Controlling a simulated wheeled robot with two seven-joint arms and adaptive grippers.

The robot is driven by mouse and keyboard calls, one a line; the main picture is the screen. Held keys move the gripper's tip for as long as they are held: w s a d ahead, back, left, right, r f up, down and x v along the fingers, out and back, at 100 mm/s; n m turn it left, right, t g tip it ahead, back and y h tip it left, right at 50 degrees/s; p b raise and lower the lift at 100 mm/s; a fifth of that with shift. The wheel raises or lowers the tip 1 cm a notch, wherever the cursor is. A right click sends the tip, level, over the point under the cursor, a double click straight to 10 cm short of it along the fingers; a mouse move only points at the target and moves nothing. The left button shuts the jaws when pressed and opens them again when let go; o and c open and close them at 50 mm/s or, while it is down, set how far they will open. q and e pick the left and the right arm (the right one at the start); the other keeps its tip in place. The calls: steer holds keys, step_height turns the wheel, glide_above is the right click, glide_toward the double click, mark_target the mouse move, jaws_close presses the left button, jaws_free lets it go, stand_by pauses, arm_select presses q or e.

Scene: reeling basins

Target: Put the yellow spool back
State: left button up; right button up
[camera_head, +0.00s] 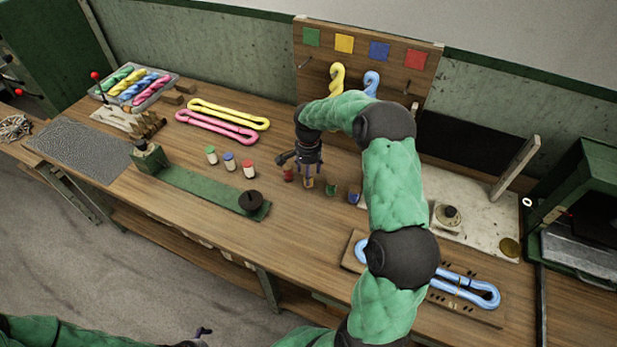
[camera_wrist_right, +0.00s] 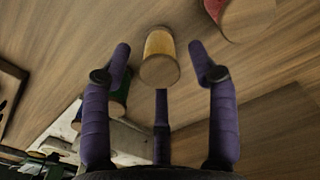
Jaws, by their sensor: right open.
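The yellow spool (camera_head: 309,184) stands on the wooden bench in the head view, just under my right gripper (camera_head: 308,174). In the right wrist view the yellow spool (camera_wrist_right: 160,57) shows between the spread purple fingers of the right gripper (camera_wrist_right: 160,75), with gaps on both sides. That gripper is open and empty. A red spool (camera_head: 288,174) stands to the left, and a green spool (camera_head: 331,190) and a blue spool (camera_head: 354,195) to the right. A dark tip of my left gripper (camera_head: 203,332) shows low in the head view; its opening is hidden.
White-bodied spools with green (camera_head: 211,156), blue (camera_head: 229,162) and red (camera_head: 248,170) tops stand left on the bench. A rack board (camera_head: 375,52) with coloured squares and hanging skeins stands behind. A green strip (camera_head: 200,188) with a dark disc lies at left.

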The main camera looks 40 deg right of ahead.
step_height(320, 180, up, 8)
steer(key=shift+f+p, duration=0.25)
steer(key=shift+p, duration=0.35)
